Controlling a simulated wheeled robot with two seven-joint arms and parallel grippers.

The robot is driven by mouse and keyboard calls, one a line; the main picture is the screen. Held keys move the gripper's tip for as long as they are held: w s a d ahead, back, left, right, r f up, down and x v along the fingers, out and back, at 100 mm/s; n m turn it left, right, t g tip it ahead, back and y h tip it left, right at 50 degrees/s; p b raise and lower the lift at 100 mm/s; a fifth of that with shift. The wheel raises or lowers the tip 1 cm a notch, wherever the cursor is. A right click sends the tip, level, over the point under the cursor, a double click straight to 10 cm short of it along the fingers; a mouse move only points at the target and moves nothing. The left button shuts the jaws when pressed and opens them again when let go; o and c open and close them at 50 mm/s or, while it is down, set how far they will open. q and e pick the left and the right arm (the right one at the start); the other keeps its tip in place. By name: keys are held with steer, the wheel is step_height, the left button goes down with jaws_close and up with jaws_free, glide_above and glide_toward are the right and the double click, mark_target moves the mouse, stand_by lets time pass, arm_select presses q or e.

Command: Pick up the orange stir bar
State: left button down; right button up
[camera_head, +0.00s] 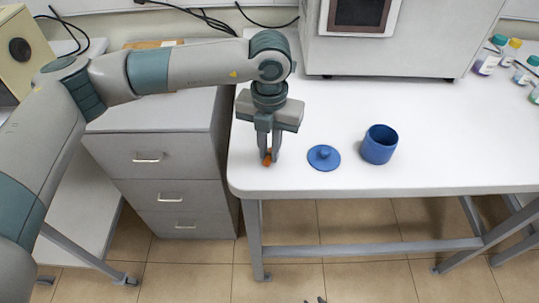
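The small orange stir bar (267,160) is at the front left corner of the white table, at my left gripper's fingertips. My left gripper (268,156) points straight down, with its fingers close around the bar. I cannot tell whether the fingers press on the bar or stand just apart from it. The bar is partly hidden by the fingers, and it seems to be at table height. Two small dark tips (315,300) at the bottom edge may be my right gripper, too little shown to judge.
A blue lid with a knob (323,158) lies just right of my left gripper. An open blue cup (379,144) stands beyond it. A large grey machine (410,50) stands at the back. Bottles (488,56) stand far right. A drawer cabinet (160,160) stands left. The table's right front is clear.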

stand_by(0.3)
